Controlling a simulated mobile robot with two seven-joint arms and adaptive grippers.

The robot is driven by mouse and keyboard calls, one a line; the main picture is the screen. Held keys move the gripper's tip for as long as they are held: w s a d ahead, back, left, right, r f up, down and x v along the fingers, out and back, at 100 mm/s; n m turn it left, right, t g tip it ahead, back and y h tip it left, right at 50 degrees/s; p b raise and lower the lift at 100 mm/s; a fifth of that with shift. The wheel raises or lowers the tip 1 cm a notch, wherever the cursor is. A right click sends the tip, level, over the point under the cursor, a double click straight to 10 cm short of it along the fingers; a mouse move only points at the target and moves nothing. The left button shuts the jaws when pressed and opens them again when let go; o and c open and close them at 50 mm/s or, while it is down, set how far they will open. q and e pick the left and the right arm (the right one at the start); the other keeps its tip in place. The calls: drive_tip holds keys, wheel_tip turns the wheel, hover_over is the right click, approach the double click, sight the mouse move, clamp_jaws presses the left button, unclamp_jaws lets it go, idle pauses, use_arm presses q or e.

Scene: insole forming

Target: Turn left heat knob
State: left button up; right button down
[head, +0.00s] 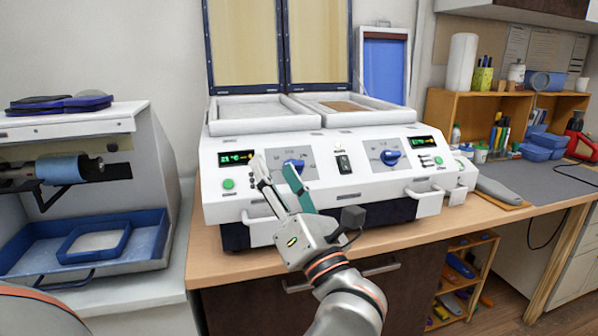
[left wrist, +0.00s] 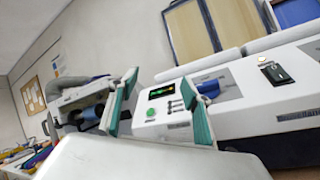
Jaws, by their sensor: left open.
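The left heat knob (head: 297,164) is a blue dial on the sloped white front panel of the two-bay heating machine (head: 330,180). It sits right of a green display and left of a black power switch. My left gripper (head: 275,172) is in front of the panel at the knob's lower left, fingers spread and empty. One finger overlaps the knob in the picture; contact cannot be told. In the left wrist view the blue knob (left wrist: 209,88) shows just right of the right-hand finger, outside the gap of the open gripper (left wrist: 160,95). My right gripper is not in view.
A matching right heat knob (head: 390,157) is farther right on the panel. A green button (head: 228,184) and front handles lie near my gripper. Another machine with a blue tray (head: 150,240) stands at left. The counter at right holds a grey mat (head: 545,180).

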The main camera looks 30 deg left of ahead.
sight(295, 164)
use_arm(q)
drive_tip(key=w+d+f+n+t+h+b, duration=0.1)
drive_tip(key=w+d+f+n+h, duration=0.15)
drive_tip(key=w+n+h, duration=0.35)
drive_tip(key=w+a, duration=0.1)
drive_tip(key=w+a+m+h, duration=0.1)
drive_tip(key=a, duration=0.1)
drive_tip(key=w+a+m, duration=0.1)
drive_tip(key=w+a, duration=0.1)
drive_tip(key=shift+a+r+b, duration=0.15)
drive_tip(key=shift+a+b, duration=0.05)
drive_tip(key=shift+b, duration=0.1)
drive_tip(key=shift+c, duration=0.5)
drive_tip(key=c, duration=1)
